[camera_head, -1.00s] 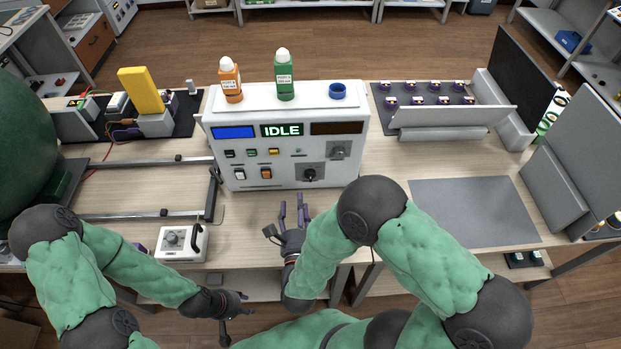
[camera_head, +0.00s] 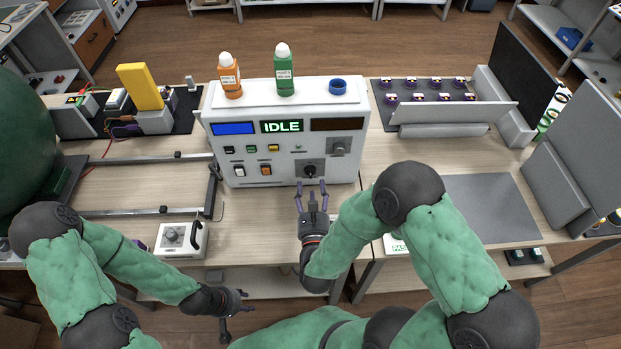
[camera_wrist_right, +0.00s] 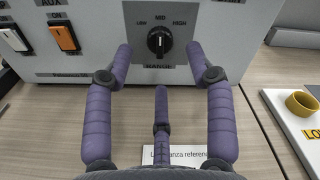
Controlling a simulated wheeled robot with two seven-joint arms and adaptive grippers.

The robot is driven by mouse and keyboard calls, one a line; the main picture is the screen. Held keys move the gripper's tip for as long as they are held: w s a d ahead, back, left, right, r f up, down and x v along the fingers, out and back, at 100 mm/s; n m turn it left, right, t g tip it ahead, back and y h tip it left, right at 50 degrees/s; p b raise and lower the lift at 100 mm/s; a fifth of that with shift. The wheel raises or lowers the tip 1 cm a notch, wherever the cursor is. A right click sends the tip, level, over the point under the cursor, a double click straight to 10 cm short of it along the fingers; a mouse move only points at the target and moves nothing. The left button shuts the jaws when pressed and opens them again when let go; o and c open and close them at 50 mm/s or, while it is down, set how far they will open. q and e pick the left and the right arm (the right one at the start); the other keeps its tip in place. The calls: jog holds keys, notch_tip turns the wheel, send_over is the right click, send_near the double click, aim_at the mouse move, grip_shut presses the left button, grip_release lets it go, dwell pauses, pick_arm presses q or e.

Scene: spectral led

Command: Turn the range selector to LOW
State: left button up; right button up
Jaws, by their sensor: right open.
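The range selector is a black knob (camera_wrist_right: 160,42) on a grey plate on the instrument's front. LOW is printed at its upper left, MID above and HIGH at its upper right. The white mark on the knob appears to point up towards MID. In the head view the knob (camera_head: 310,172) is at the panel's lower right. My right gripper (camera_head: 311,188) is open and empty just in front of it. In the wrist view its two side fingers (camera_wrist_right: 160,54) stand left and right of the knob, apart from it. My left gripper (camera_head: 237,302) is open and empty at the table's front edge.
The instrument (camera_head: 220,110) carries an orange bottle (camera_head: 230,78), a green bottle (camera_head: 284,72) and a blue ring (camera_head: 338,87). Orange and white switches (camera_wrist_right: 63,36) are left of the selector. A tray with a yellow ring (camera_wrist_right: 301,103) lies at right. A small white box (camera_head: 181,240) stands left.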

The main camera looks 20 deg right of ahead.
aim_at(311, 176)
jog(key=shift+b+x, duration=0.4)
jog(key=shift+x, duration=2.15)
grip_shut()
